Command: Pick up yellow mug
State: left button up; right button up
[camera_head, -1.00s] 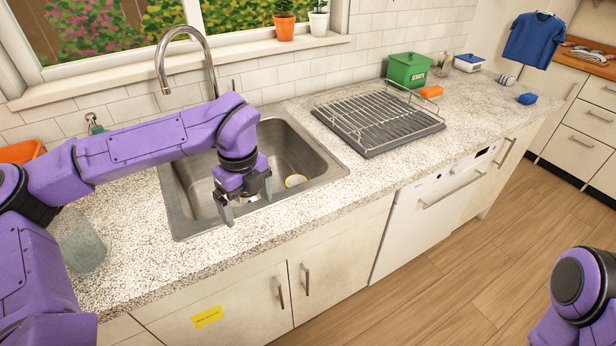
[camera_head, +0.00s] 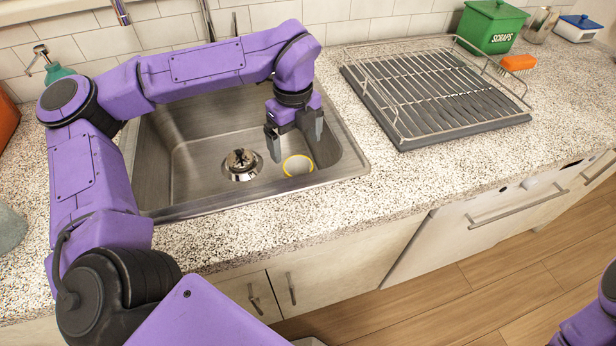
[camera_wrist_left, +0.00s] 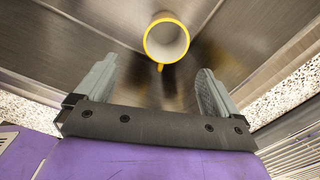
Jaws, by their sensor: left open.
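The yellow mug (camera_head: 298,166) stands in the right part of the sink, with its yellow rim and pale inside facing up. It also shows in the left wrist view (camera_wrist_left: 166,42), beyond the fingertips, with its handle pointing toward the gripper. My left gripper (camera_head: 295,143) is open and points down over the sink (camera_head: 190,165), just above and behind the mug in the head view. In the left wrist view the two fingers (camera_wrist_left: 155,80) are wide apart with nothing between them. My right gripper is not in view.
A metal drain strainer (camera_head: 242,164) sits in the sink left of the mug. The sink's right wall and front rim are close to the mug. A dish rack (camera_head: 430,90) stands right of the sink. The counter in front is clear.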

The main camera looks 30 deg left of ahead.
aim_at(300, 170)
pick_arm(q)
jog(key=f, duration=0.7)
jog(key=w+f+p, duration=0.1)
jog(key=f, duration=0.2)
jog(key=shift+f, duration=0.35)
jog(key=shift+s+r, duration=0.1)
jog(key=c, duration=1.2)
jog(key=shift+c, duration=0.2)
